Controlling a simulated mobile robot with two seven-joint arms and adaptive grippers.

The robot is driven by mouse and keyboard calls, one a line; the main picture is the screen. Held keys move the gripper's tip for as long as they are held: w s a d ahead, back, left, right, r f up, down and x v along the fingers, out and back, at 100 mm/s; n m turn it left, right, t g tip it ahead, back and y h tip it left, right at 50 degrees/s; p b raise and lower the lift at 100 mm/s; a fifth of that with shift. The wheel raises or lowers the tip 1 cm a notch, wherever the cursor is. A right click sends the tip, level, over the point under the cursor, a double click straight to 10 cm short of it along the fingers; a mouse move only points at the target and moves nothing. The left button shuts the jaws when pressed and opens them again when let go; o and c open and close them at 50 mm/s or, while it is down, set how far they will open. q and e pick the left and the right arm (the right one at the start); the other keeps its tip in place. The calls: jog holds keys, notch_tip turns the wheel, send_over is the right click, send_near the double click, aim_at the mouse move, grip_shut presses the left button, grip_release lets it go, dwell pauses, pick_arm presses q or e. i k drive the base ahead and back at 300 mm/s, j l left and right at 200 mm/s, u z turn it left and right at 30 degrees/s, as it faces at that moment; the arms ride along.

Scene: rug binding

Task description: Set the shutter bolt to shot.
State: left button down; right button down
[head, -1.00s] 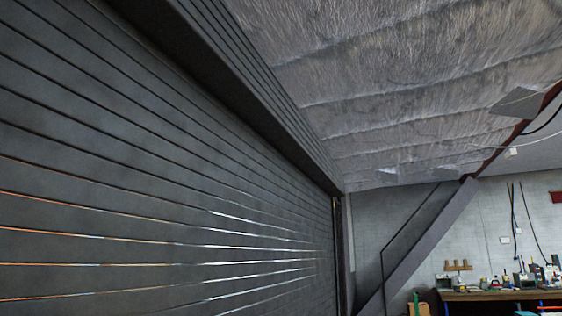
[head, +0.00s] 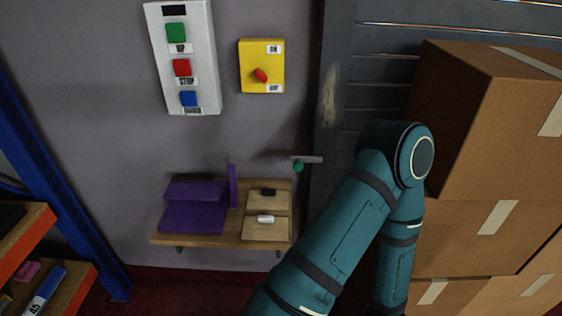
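The shutter bolt (head: 312,159) is a small grey bar with a round green knob (head: 299,167). It sits at the left edge of the dark slatted shutter (head: 375,65), just above the right end of a wooden shelf. The bar lies roughly level and its right end reaches over the shutter's edge frame. Whether it enters a keeper cannot be told. One of my teal arms rises from the bottom and bends to the right of the bolt. Neither gripper is in view.
A grey control box (head: 184,60) has green, red and blue buttons. A yellow switch box (head: 261,66) has a red knob. The wooden shelf (head: 222,241) holds purple pieces. Stacked cardboard boxes (head: 480,130) stand at right, a blue rack (head: 55,170) at left.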

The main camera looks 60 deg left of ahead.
aim_at(297, 166)
jog(key=u, duration=1.8)
